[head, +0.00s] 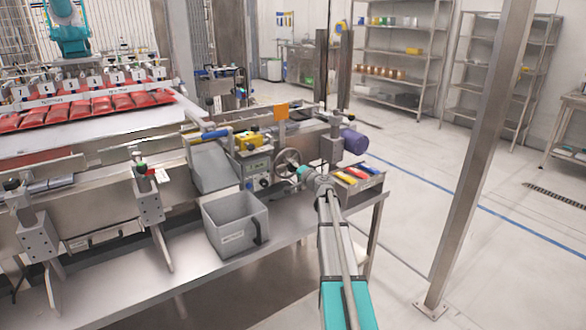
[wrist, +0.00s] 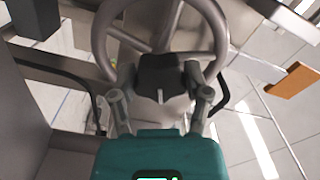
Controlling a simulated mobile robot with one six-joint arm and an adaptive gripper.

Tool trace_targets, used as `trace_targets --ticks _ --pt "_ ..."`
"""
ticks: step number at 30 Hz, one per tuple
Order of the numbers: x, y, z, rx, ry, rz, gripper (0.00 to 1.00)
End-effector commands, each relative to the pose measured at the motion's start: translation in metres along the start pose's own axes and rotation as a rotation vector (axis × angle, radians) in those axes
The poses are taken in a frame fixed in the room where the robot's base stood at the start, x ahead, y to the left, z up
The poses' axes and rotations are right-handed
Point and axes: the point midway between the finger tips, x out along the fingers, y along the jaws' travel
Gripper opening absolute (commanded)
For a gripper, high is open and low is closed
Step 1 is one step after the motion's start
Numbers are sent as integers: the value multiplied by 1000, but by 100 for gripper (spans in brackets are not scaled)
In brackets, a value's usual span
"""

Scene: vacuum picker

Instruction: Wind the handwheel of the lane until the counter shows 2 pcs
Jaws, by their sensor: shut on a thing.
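The grey spoked handwheel (head: 287,157) is on the side of the lane, in the middle of the head view. It also fills the top of the wrist view (wrist: 222,38). My gripper (head: 304,172) is at its right lower side. In the wrist view my gripper's fingers (wrist: 161,72) stand on both sides of a dark knob (wrist: 160,82) at the lower rim of the wheel and are shut on it. A box with a small display (head: 257,165), perhaps the counter, is left of the wheel; its figures are too small to read.
A grey bin (head: 236,222) stands on the bench (head: 190,270) below a grey chute (head: 212,165). A tray with coloured items (head: 357,180) is right of my gripper. A purple cylinder (head: 354,141) and an orange plate (head: 281,111) are near the wheel. Floor on the right is free.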

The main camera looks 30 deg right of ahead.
Motion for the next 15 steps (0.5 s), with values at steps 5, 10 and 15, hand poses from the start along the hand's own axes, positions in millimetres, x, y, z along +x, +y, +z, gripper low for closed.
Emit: trace_targets --ticks 5,10,15 --pt "2 0 -1 150 1 -1 14" --pt "2 0 -1 269 1 -1 14" --pt "2 0 -1 348 2 -1 14"
